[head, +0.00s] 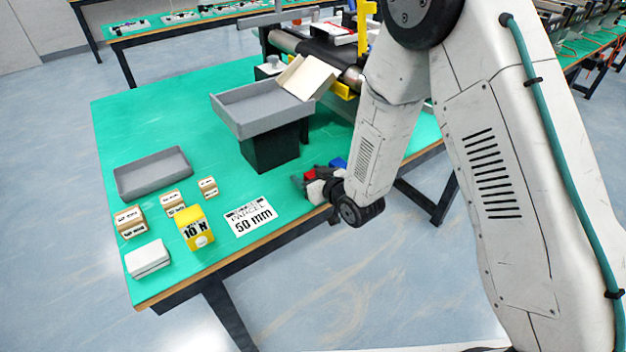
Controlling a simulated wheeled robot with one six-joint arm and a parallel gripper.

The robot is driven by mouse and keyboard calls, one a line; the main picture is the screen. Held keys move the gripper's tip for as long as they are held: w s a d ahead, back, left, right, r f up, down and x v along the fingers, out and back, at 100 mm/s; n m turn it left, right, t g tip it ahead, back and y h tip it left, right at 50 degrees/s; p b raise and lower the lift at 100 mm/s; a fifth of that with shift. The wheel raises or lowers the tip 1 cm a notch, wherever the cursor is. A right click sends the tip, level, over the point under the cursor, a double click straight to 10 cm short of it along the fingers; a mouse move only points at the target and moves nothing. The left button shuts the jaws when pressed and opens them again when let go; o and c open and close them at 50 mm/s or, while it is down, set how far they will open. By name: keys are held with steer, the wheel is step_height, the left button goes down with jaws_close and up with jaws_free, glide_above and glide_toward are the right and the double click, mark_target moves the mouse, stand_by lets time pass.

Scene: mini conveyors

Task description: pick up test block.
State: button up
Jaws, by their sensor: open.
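Several labelled blocks stand on the left of the green table (215,100); I cannot tell for certain which is the test block. A yellow block (191,228) marked "10 N" stands near the front edge. Small tan blocks with printed labels stand behind and left of it: one at left (130,220), one in the middle (173,203) and one at right (208,187). My gripper (308,185) is low over the table's right part, right of these blocks and apart from them. It is open; my arm partly hides it. Small red and blue pieces (338,163) show beside it.
A white box (147,259) lies at the front left corner. A shallow grey tray (153,174) lies behind the blocks. A raised grey tray (262,112) on a black stand holds a tilted cream chute. A printed "50 mm" card (250,217) lies flat. A conveyor (325,50) stands behind.

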steer(key=c, duration=1.1)
